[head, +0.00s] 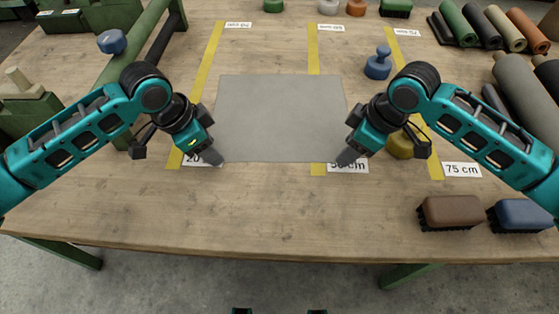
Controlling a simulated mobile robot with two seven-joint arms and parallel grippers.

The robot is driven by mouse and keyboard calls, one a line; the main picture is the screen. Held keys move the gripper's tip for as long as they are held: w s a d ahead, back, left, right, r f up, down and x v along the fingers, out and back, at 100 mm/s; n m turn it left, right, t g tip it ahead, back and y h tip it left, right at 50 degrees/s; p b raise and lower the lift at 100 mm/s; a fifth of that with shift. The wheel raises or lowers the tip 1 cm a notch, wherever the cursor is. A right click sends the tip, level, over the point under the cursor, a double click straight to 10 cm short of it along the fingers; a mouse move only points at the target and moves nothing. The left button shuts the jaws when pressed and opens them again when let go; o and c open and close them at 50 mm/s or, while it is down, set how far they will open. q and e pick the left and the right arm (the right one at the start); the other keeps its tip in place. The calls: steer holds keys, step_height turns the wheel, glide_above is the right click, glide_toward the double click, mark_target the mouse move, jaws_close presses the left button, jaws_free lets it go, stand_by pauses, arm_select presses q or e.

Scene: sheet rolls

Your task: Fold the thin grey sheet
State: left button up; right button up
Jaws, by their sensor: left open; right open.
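The thin grey sheet (280,115) lies flat and unfolded on the wooden table, between and partly over the yellow marking strips. My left gripper (217,160) is open at the sheet's near left corner. My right gripper (345,160) is open at the sheet's near right corner. Both point down towards the table, and I cannot tell whether they touch the sheet. Nothing shows between the fingers of either one. The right arm hides part of the sheet's right edge.
A brown brush (450,211) and a blue brush (522,214) stand at the front right. A blue knobbed weight (378,65) and a yellow one (401,146) are near my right arm. Rolls (520,85) lie at the right. The table's front middle (280,210) is clear.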

arm_select(q)
steer(key=shift+s+f, duration=0.1)
steer(key=shift+f, duration=0.05)
jaws_close()
arm_select(e)
steer(key=shift+s+f, duration=0.15)
steer(key=shift+f, duration=0.05)
jaws_close()
stand_by(0.6)
steer(key=shift+r, duration=0.15)
